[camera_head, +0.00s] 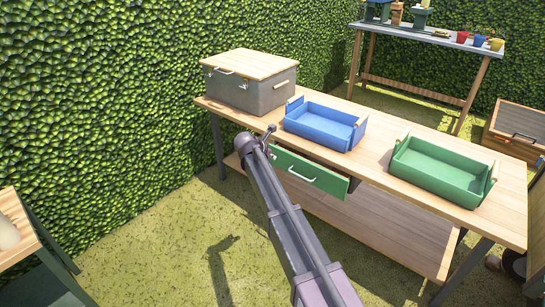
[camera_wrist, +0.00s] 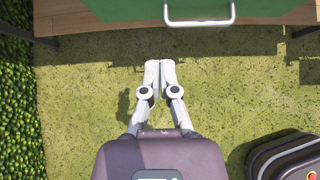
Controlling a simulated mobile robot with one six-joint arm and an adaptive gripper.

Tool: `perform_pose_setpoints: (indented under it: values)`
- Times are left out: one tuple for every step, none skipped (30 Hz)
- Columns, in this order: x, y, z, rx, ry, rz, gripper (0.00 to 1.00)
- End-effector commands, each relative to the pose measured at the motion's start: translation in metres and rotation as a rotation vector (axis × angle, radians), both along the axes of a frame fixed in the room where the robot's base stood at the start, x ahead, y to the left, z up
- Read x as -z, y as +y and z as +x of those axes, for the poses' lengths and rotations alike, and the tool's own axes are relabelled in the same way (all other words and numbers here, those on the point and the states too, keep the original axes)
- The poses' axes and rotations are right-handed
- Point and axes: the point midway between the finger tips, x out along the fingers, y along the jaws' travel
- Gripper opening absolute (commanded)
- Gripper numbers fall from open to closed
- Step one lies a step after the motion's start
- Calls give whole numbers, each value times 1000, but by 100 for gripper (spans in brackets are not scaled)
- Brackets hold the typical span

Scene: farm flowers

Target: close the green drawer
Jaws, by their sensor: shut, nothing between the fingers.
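The green drawer (camera_head: 325,182) is under the top of the wooden workbench (camera_head: 400,190), and its front stands out a little from the bench. It has a pale bar handle (camera_head: 302,176). My arm hides the drawer's left end in the head view. In the wrist view the green drawer (camera_wrist: 255,12) and its pale handle (camera_wrist: 200,22) are at the top edge. My gripper (camera_wrist: 160,68) is shut and empty, with its fingertips together, apart from the handle. In the head view my gripper (camera_head: 268,132) is near the drawer's left end.
On the bench are a grey box with a wooden lid (camera_head: 250,85), a blue tray (camera_head: 320,128) and a green tray (camera_head: 440,175). A lower shelf (camera_head: 400,225) runs under the bench. A hedge (camera_head: 100,90) stands at left. Grass (camera_head: 170,245) in front is clear.

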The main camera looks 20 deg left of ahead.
Motion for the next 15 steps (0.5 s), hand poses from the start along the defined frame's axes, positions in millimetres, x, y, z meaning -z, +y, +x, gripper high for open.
perform_pose_setpoints:
  values:
    - [0,0,0,0,0,0,12]
    - [0,0,0,1,0,1,21]
    - [1,0,0,3,-2,2,33]
    - [1,-1,0,6,-4,3,42]
    - [2,-1,0,8,-7,5,50]
    - [3,-2,0,16,-12,11,51]
    - [5,-2,-1,23,-17,17,51]
    - [6,-3,-1,33,-24,23,51]
    - [9,-4,-2,47,-35,35,51]
    - [11,-5,-2,60,-44,46,51]
    - [13,-5,-3,75,-55,57,51]
    - [16,-7,-4,97,-74,74,51]
    - [18,-8,-4,116,-87,90,51]
    - [21,-9,-5,135,-104,107,51]
    - [25,-11,-6,164,-126,132,51]
